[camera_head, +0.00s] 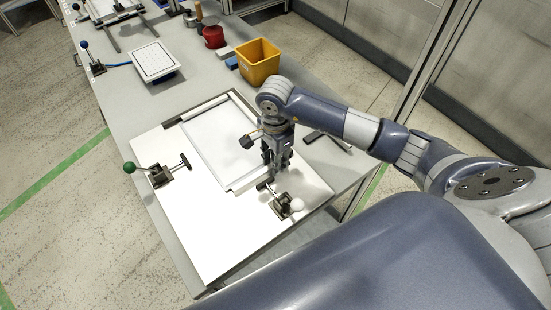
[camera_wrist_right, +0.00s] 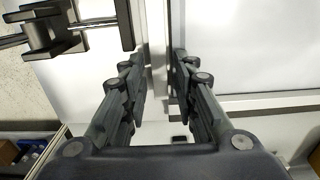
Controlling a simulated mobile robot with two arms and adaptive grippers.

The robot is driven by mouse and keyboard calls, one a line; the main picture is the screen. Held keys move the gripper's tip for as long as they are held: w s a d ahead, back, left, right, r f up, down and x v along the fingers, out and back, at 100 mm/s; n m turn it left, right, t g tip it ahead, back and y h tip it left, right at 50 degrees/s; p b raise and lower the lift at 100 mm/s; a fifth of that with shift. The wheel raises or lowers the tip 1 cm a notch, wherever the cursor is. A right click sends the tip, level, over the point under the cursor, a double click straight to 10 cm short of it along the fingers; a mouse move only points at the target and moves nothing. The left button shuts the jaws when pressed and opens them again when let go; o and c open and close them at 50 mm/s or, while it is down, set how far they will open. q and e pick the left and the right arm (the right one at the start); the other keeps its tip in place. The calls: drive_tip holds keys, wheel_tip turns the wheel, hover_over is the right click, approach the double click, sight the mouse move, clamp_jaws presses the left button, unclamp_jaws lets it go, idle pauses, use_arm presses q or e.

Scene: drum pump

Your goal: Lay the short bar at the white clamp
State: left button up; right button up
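The short bar (camera_head: 248,179) is a pale strip lying along the near edge of the white framed panel (camera_head: 215,135), close to the white clamp (camera_head: 288,204) with its white knob. My right gripper (camera_head: 277,158) points down over the bar's right end. In the right wrist view, the two fingers (camera_wrist_right: 157,75) stand apart on either side of the pale bar (camera_wrist_right: 157,50), with narrow gaps visible. The clamp's dark arm (camera_wrist_right: 95,22) shows at upper left there. The bar's far right end is partly hidden by the gripper. My left gripper is out of view.
A clamp with a green knob (camera_head: 158,174) stands on the left of the white board (camera_head: 215,235). A dark bar (camera_head: 329,140) lies right of the panel. A yellow bin (camera_head: 259,64), a red pot (camera_head: 213,37) and a white square plate (camera_head: 154,62) stand farther back.

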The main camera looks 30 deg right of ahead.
idle(0.3)
drive_tip(key=shift+r+p, duration=0.25)
drive_tip(key=shift+p, duration=0.05)
wheel_tip(320, 180, up, 12)
drive_tip(key=b, duration=0.3)
drive_tip(key=shift+b, duration=0.4)
drive_tip(key=shift+f, duration=0.1)
drive_tip(key=shift+d, duration=0.1)
